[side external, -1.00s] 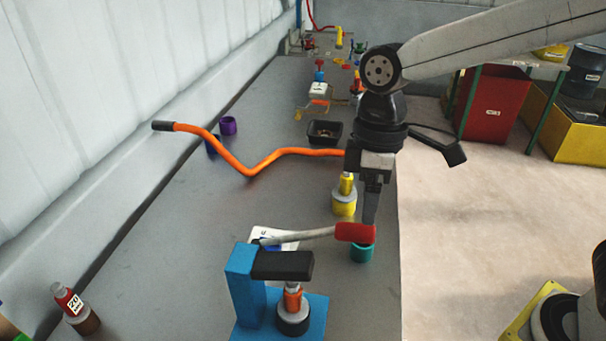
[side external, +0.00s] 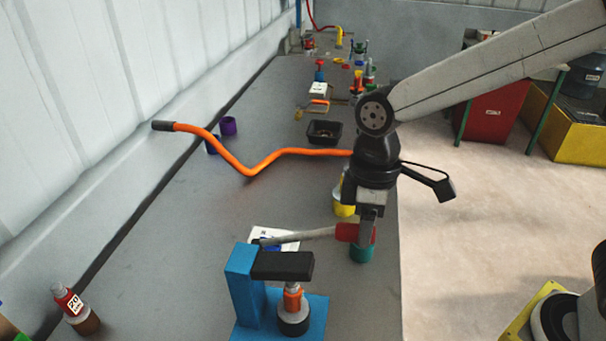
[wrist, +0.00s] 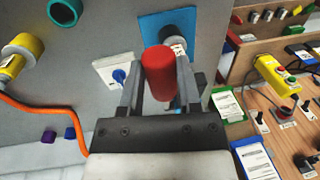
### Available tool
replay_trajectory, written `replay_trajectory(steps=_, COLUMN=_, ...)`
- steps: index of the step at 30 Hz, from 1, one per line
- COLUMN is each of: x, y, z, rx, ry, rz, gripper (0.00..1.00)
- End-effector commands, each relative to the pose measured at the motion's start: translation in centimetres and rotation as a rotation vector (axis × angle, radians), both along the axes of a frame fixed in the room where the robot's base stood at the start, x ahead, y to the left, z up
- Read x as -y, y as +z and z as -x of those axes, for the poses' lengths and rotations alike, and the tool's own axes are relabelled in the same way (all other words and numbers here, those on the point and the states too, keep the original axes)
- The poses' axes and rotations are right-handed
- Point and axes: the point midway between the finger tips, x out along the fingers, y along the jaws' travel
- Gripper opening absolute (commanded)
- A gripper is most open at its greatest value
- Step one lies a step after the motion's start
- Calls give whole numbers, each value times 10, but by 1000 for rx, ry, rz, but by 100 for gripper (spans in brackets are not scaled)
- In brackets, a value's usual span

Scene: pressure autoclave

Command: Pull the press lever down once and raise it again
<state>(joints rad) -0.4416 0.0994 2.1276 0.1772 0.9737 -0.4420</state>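The blue press (side external: 243,285) stands at the front of the table. Its grey lever (side external: 300,236) runs right, nearly level, to a red handle (side external: 346,233). A bottle with an orange band (side external: 293,299) stands under the black press head (side external: 283,265). My gripper (side external: 368,232) points down at the handle's right end. In the wrist view the red handle (wrist: 159,72) lies between the two fingers of my gripper (wrist: 160,85), with a gap visible on its left side. The fingers look open around it, and the handle hides part of the right finger.
A teal ring (side external: 362,253) sits just below the handle and gripper. The table's right edge is close to my gripper.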

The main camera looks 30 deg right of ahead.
Motion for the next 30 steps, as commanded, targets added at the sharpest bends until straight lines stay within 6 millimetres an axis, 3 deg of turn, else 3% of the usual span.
replay_trajectory(steps=1, x=0, y=0, z=0, rx=-1, ry=0, rz=-1, gripper=9)
replay_trajectory(steps=2, x=0, y=0, z=0, rx=-1, ry=0, rz=-1, gripper=0)
replay_trajectory(steps=30, x=-1, y=1, z=1, rx=-3, ry=0, rz=-3, gripper=0)
